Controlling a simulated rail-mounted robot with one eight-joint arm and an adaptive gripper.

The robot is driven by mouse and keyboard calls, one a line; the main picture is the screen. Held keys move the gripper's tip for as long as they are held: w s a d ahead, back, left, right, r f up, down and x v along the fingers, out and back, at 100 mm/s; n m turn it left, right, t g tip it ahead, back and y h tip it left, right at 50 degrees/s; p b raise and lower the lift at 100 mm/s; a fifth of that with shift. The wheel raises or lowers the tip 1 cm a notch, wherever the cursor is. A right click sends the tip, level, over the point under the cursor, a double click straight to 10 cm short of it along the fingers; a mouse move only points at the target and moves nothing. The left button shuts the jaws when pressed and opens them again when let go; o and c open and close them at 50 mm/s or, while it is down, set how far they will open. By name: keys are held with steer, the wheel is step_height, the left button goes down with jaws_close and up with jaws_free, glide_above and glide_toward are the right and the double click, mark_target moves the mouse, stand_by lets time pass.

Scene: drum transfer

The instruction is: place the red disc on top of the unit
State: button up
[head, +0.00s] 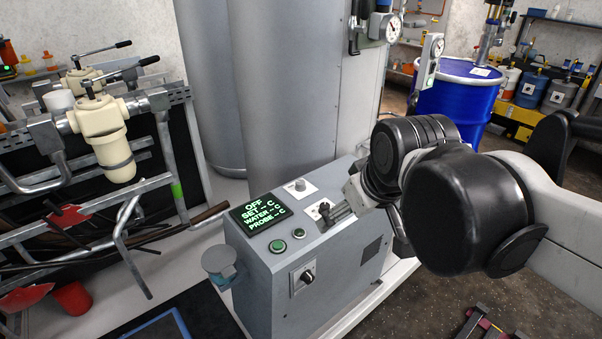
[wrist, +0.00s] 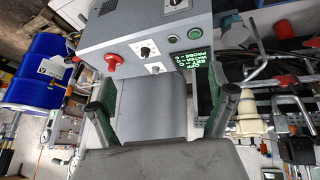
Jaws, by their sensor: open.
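The grey unit (head: 285,255) stands in the middle of the head view, with a lit green display, buttons and knobs on its sloped top. It also shows in the wrist view (wrist: 120,30). There a red mushroom-shaped knob (wrist: 109,61) sits on its panel; my arm may hide it in the head view. No red disc can be made out for sure. A flat red piece (head: 25,298) lies at the far left of the head view, its shape unclear. My gripper (head: 342,208) is over the unit's right part. Its fingers (wrist: 165,102) are spread and empty in the wrist view.
Tall grey cylinders (head: 285,80) rise behind the unit. A pipe rack with a cream filter housing (head: 105,140) and a red cup (head: 73,298) are at left. A blue drum (head: 455,100) stands back right.

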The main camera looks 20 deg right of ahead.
steer(key=s+f+m, duration=0.1)
steer(key=s+a+f, duration=0.1)
steer(key=s, duration=0.1)
steer(key=s+f+m, duration=0.1)
steer(key=shift+s+a+m+t, duration=0.15)
steer(key=shift+s+m+t, duration=0.15)
steer(key=shift+t, duration=0.1)
stand_by(1.9)
